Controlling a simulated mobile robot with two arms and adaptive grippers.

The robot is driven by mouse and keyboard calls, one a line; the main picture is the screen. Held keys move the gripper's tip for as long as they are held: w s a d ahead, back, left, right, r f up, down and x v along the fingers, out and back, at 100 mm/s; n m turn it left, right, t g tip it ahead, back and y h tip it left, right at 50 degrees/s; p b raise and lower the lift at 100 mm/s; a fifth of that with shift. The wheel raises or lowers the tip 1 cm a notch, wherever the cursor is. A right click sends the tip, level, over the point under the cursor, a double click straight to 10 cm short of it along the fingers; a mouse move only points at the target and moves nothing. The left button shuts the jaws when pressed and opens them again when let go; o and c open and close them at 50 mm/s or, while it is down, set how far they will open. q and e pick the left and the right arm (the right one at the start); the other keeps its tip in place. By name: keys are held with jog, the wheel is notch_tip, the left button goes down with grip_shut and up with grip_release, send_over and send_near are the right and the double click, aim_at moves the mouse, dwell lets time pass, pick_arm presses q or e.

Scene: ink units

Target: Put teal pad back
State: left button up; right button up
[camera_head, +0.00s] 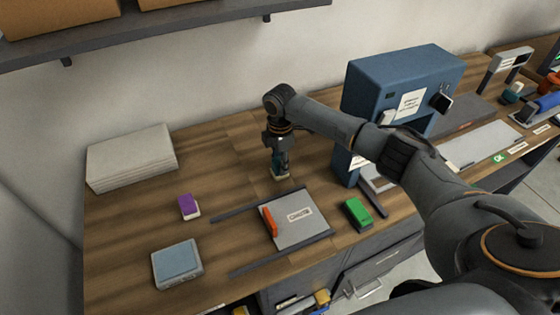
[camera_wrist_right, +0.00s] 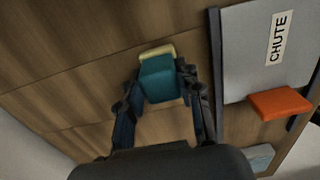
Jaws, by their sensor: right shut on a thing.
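The teal pad (camera_wrist_right: 163,82) is a small teal block with a cream face, held between the fingers of my right gripper (camera_wrist_right: 160,92) in the right wrist view. In the head view, my right gripper (camera_head: 280,163) points down over the wooden table behind the chute plate. Only a little of the teal pad (camera_head: 279,177) shows there, mainly its cream bottom. It is at or just above the table; I cannot tell if it touches. My left gripper is not in view.
The grey chute plate (camera_head: 298,228) with an orange handle (camera_head: 269,222) lies between dark rails. A purple pad (camera_head: 187,205), light blue box (camera_head: 177,263) and paper stack (camera_head: 131,158) are left. A green pad (camera_head: 357,212) and blue machine (camera_head: 394,80) are right.

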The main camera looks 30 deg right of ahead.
jog(key=shift+f, duration=0.15)
jog(key=o, duration=1.1)
notch_tip(320, 180, up, 12)
jog(key=shift+r+b, duration=0.25)
jog(key=shift+b, duration=1)
